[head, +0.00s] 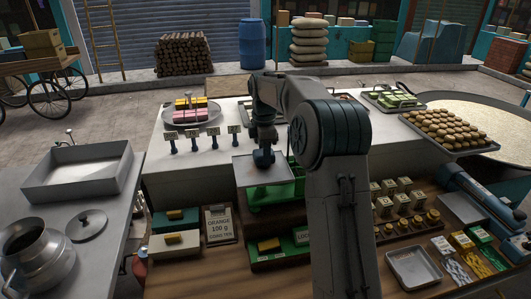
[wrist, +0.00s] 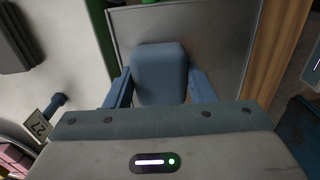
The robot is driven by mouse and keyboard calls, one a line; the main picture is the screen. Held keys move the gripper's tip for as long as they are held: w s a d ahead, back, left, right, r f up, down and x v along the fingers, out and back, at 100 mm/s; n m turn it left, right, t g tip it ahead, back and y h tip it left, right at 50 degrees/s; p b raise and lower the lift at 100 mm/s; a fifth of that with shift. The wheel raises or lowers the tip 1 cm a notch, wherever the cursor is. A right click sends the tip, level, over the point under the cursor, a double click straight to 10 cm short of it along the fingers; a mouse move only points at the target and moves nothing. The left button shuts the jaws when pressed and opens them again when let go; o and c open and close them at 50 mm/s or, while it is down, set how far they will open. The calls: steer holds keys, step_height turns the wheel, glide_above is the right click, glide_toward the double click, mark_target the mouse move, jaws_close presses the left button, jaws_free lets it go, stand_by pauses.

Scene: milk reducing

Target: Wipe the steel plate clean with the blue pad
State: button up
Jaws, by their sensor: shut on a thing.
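The steel plate (head: 278,175) is a grey square, seen on top of a green stand near the middle of the head view. In the wrist view the plate (wrist: 225,38) fills the upper middle, and its thin raised rim shows at the left. My gripper (wrist: 160,88) has its two blue fingers on either side of the blue pad (wrist: 160,65), shut on it. The pad is over the plate; I cannot tell whether it touches. In the head view my gripper (head: 263,157) is above the plate's middle, and my arm hides part of the area behind.
Number tags on blue stands (head: 202,142) and a tray of pink and yellow sweets (head: 190,113) stand left of the plate. A tray of round sweets (head: 450,130) is at the right.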

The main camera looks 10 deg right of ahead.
mark_target(270, 177)
steer(key=shift+w, duration=0.9)
steer(key=shift+s+f+b, duration=0.3)
steer(key=shift+s+b, duration=0.1)
steer(key=shift+b, duration=0.3)
steer(key=shift+s+r+b, duration=0.15)
steer(key=shift+s+b, duration=0.65)
steer(key=shift+s, duration=0.65)
steer(key=shift+s+r+b, duration=0.15)
steer(key=shift+s+b, duration=0.6)
steer(key=shift+s, duration=0.65)
steer(key=shift+s+f+b, duration=0.2)
steer(key=shift+s+b, duration=0.8)
steer(key=shift+s, duration=0.55)
steer(key=shift+a, duration=0.15)
